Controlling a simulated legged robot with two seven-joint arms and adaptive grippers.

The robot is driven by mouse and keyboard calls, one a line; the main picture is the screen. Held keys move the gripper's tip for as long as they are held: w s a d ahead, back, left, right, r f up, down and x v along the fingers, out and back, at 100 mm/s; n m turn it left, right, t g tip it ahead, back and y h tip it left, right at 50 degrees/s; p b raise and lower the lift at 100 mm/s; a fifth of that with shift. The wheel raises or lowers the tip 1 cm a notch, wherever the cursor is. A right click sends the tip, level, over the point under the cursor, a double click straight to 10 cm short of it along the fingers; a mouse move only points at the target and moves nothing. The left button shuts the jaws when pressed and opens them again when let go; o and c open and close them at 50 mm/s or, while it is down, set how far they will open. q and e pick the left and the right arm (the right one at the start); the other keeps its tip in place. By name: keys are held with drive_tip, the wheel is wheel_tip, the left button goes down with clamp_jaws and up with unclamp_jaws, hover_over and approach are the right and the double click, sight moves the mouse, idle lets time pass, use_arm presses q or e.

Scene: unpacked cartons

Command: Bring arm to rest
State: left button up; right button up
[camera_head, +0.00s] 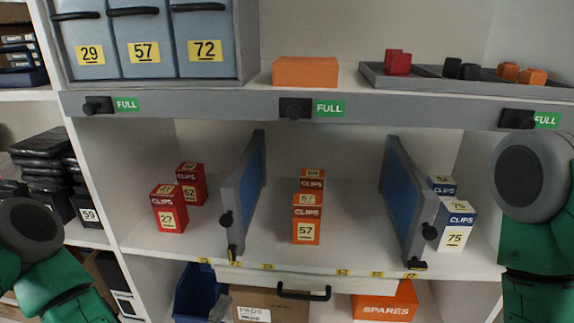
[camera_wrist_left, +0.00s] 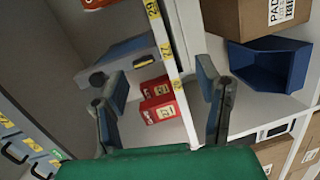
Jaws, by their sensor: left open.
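My left arm (camera_head: 45,275) shows at the lower left edge of the head view, with its gripper out of that frame. In the left wrist view my left gripper (camera_wrist_left: 163,105) is open, its two dark fingers spread wide with nothing held between them. Beyond the fingers, two red CLIPS boxes (camera_wrist_left: 160,111) show on the shelf; I cannot tell how far off they are. My right arm (camera_head: 538,210) stands at the right edge of the head view, and its gripper is out of view.
On the middle shelf, red boxes (camera_head: 169,209), orange boxes (camera_head: 306,218) and blue-white boxes (camera_head: 456,226) are parted by a left divider (camera_head: 243,195) and a right divider (camera_head: 407,200). Below are a blue bin (camera_head: 196,290), a PADS carton (camera_head: 262,304) and an orange SPARES box (camera_head: 386,303).

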use_arm(q)
drive_tip(key=s+f+m+g+h, duration=0.2)
drive_tip(key=s+f+m+g, duration=0.8)
drive_tip(key=s+f+m, duration=0.15)
drive_tip(key=s+a+m+g+y, duration=0.4)
drive_tip(key=s+a, duration=0.6)
drive_tip(key=a, duration=0.3)
drive_tip(key=shift+s+f+g+y+p, duration=0.15)
drive_tip(key=shift+s+g+y+p, duration=0.25)
drive_tip(key=shift+g, duration=0.5)
drive_tip(key=shift+w, duration=0.2)
